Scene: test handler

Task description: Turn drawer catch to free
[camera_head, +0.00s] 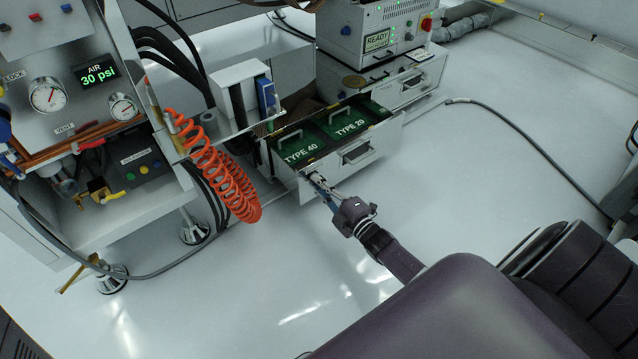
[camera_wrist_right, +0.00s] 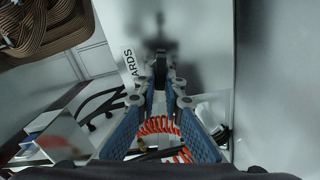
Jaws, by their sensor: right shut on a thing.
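The drawer (camera_head: 385,141) stands pulled out of its cabinet, with green trays marked TYPE 40 (camera_head: 301,150) and TYPE 20 (camera_head: 350,122) in it. Its front has a dark bar handle (camera_head: 356,154). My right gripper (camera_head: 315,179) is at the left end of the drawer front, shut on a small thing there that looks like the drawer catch. In the right wrist view my fingers (camera_wrist_right: 160,80) come together against the grey drawer front (camera_wrist_right: 205,45), beside a label ending in "ARDS" (camera_wrist_right: 131,70). The fingers hide most of the catch, so its angle cannot be told. My left gripper is not in view.
A coiled orange hose (camera_head: 226,172) hangs left of the drawer. A panel with gauges and a 30 psi display (camera_head: 97,74) stands at the left. A box reading READY (camera_head: 377,41) stands behind the drawer. A grey cable (camera_head: 500,120) crosses the floor; the near floor is clear.

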